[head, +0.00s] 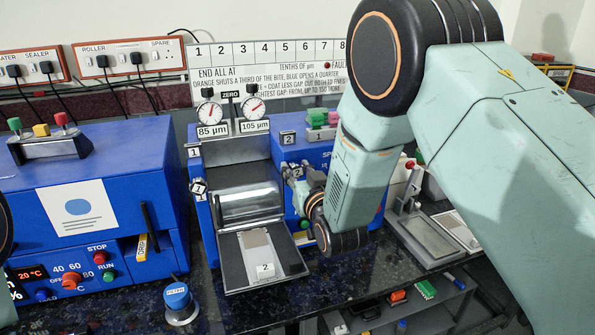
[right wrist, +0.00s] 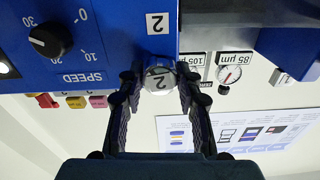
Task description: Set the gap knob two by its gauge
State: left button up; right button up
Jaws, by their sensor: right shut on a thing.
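Gap knob two (head: 297,172) sits on the front of the blue coater under a "2" label. In the right wrist view the knob's pale face (right wrist: 158,78) shows a "2". My right gripper (right wrist: 158,88) is shut on this knob, a finger on each side. Two round dial gauges stand above the machine: the left dial (head: 209,112) over an 85 µm label, the right dial (head: 252,107) over a 105 µm label (head: 255,126). The right dial's red needle points up and right. My left gripper is not in view.
Knob one (head: 198,187) is at the machine's left side. A tray (head: 236,276) with a plate marked 2 lies in front of the rollers. A blue filter pot (head: 179,300) stands front left. A black speed knob (right wrist: 50,38) is near my right gripper.

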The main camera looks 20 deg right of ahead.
jog(key=shift+m, duration=0.4)
jog(key=m, duration=0.3)
jog(key=shift+m, duration=2)
jog(key=o, duration=1.2)
jog(key=shift+w+f, duration=0.1)
jog(key=shift+w, duration=0.05)
jog(key=shift+c, duration=0.2)
jog(key=shift+d, duration=0.1)
